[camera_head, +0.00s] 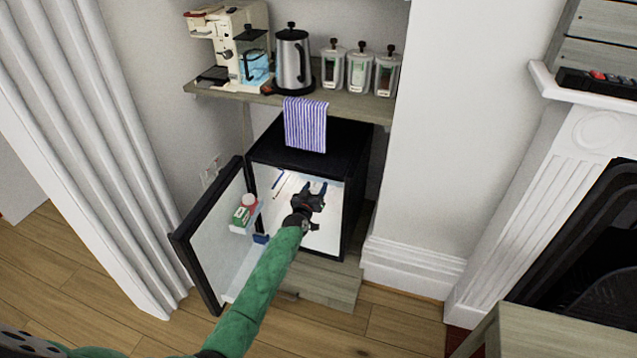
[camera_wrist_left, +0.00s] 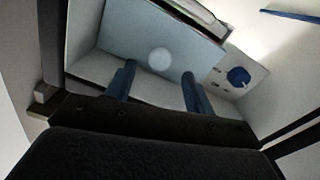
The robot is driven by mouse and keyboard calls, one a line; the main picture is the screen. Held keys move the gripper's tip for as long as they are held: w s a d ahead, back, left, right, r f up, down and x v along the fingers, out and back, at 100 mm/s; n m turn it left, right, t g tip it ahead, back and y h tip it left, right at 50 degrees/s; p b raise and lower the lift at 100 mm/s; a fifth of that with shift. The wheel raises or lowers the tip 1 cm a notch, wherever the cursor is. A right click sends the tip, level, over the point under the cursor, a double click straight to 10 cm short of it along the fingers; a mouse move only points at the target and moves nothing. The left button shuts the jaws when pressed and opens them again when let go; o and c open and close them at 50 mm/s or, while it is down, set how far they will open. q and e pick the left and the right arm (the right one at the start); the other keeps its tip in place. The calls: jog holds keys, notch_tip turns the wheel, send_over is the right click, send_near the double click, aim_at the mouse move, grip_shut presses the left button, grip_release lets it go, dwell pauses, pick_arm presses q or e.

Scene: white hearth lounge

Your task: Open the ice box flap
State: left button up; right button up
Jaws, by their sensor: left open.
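The black mini fridge (camera_head: 318,155) stands under the shelf with its door (camera_head: 212,235) swung open to the left. My left arm reaches into its lit interior. My left gripper (camera_head: 316,190) is open and empty at the upper part of the opening. In the left wrist view its two blue fingers (camera_wrist_left: 157,86) stand apart in front of a pale blue panel (camera_wrist_left: 150,35), which looks like the ice box flap. A pale round spot shows on it between the fingers. I cannot tell whether the fingers touch it. In the head view the flap is hard to make out behind my gripper.
A blue dial (camera_wrist_left: 238,76) is right of the panel. The door shelf holds a green-and-white carton (camera_head: 242,214). The shelf above (camera_head: 340,104) carries a coffee machine, kettle and jars. A white wall stands to the right.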

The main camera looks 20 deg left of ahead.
pick_arm(q)
jog(key=shift+w, duration=1.9)
grip_shut()
